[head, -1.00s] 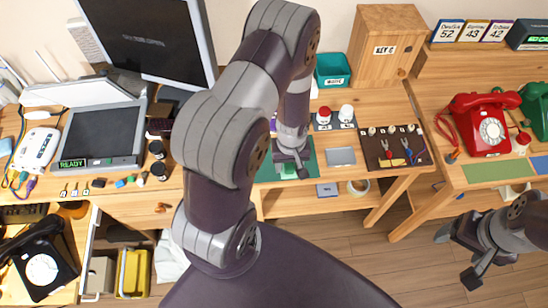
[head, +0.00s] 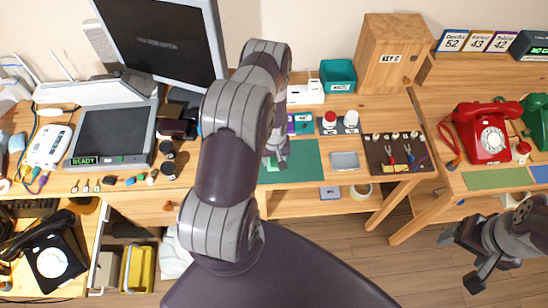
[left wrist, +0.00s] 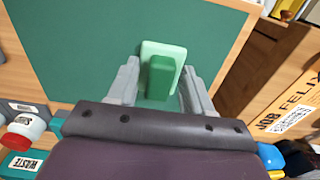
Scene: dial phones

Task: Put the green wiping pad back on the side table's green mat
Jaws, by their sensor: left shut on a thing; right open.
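The wiping pad (left wrist: 163,56) is a pale green block with a darker green grip, seen in the left wrist view. My left gripper (left wrist: 158,84) is shut on its grip. In the head view my left gripper (head: 277,163) is over the left part of a dark green mat (head: 306,164) on the main desk, which also fills much of the left wrist view (left wrist: 80,45). I cannot tell whether the pad touches this mat. A lighter green mat (head: 497,179) lies bare on the right-hand table. My right gripper (head: 460,260) is open and empty in front of that table.
A red phone (head: 482,134) and a green phone (head: 536,118) stand behind the lighter mat, with a blue mat (head: 540,173) beside it. A grey tray (head: 345,161) and a dark tool board (head: 398,154) lie right of the dark mat. A gap separates the tables.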

